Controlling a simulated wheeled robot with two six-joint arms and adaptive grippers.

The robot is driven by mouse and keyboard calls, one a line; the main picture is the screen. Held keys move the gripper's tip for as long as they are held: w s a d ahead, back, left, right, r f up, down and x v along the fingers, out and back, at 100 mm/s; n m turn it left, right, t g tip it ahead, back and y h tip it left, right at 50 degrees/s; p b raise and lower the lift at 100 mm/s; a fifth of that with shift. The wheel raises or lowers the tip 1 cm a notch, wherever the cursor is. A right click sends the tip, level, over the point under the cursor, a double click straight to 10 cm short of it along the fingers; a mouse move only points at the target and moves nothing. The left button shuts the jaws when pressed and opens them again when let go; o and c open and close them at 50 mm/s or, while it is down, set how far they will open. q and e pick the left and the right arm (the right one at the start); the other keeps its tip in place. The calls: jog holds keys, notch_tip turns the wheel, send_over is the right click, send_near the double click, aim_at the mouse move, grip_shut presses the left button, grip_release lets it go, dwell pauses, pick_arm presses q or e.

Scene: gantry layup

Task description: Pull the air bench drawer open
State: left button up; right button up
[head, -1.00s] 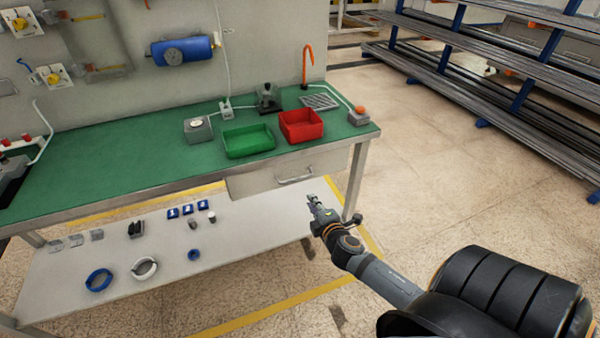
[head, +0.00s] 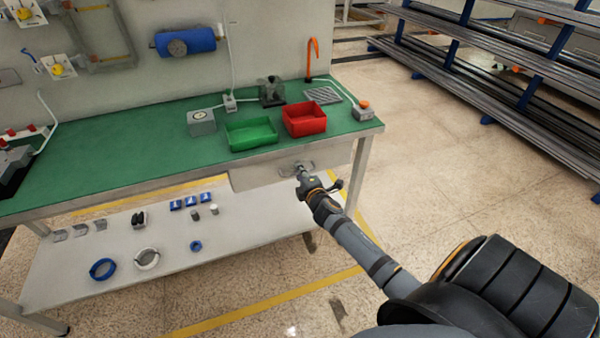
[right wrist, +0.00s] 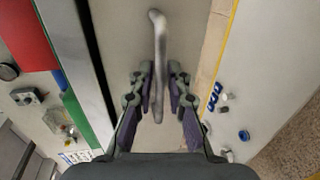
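The air bench drawer (head: 262,177) is a pale grey front under the green bench top, and it looks closed. Its bar handle (head: 310,165) is on the right part of the front. My right gripper (head: 299,168) is at the handle in the head view and covers part of it. In the right wrist view the handle (right wrist: 158,45) runs between the two spread fingers of my right gripper (right wrist: 161,85), with gaps on both sides. I cannot tell how deep it lies between them. My left gripper is not in view.
A green bin (head: 251,134) and a red bin (head: 305,119) stand on the bench top (head: 120,160) above the drawer. The lower shelf (head: 130,291) holds blue and white rings and small parts. The floor (head: 440,180) to the right is clear.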

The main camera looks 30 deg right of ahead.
grip_shut()
dwell(0.3)
jog(key=shift+s+f, duration=0.1)
